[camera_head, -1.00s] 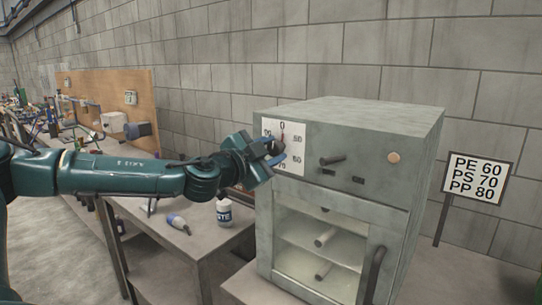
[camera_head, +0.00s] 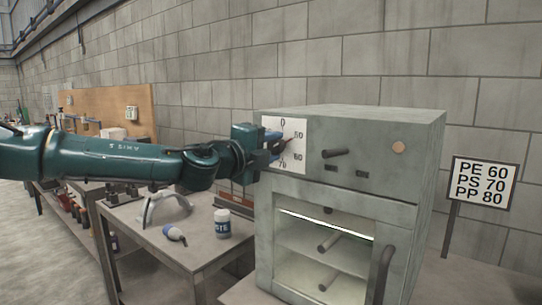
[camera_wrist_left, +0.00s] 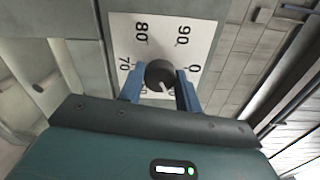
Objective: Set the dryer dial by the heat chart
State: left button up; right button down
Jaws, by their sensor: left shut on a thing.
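The dryer (camera_head: 350,190) is a grey cabinet with a white dial plate (camera_head: 297,124) at its front's upper left. In the left wrist view the plate (camera_wrist_left: 195,25) shows 70, 80, 90 and 0. My left gripper (camera_head: 272,143) is at the plate, its blue fingers (camera_wrist_left: 160,88) shut on the dark round dial knob (camera_wrist_left: 158,72). The heat chart (camera_head: 483,183) stands at right, reading PE 60, PS 70, PP 80. My right gripper is out of view.
A block wall stands behind.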

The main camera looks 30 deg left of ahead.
pick_arm(q)
jog(key=shift+m+b, duration=0.35)
jog(key=shift+m, duration=0.65)
jog(key=m+b, duration=0.1)
jog(key=m, duration=0.1)
jog(key=shift+m, duration=0.4)
jog(key=m+b, duration=0.1)
jog(key=m, duration=0.2)
jog(key=shift+f+m+b, duration=0.1)
jog(key=shift+m+b, duration=0.2)
jog(key=shift+b, duration=0.1)
jog(key=m+b, duration=0.1)
jog(key=m, duration=0.1)
jog(key=shift+m, duration=0.4)
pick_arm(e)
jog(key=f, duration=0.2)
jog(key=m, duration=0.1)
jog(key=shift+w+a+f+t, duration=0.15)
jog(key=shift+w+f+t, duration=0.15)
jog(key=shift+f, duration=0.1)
pick_arm(q)
jog(key=shift+m+b, duration=0.3)
jog(key=shift+m, duration=0.1)
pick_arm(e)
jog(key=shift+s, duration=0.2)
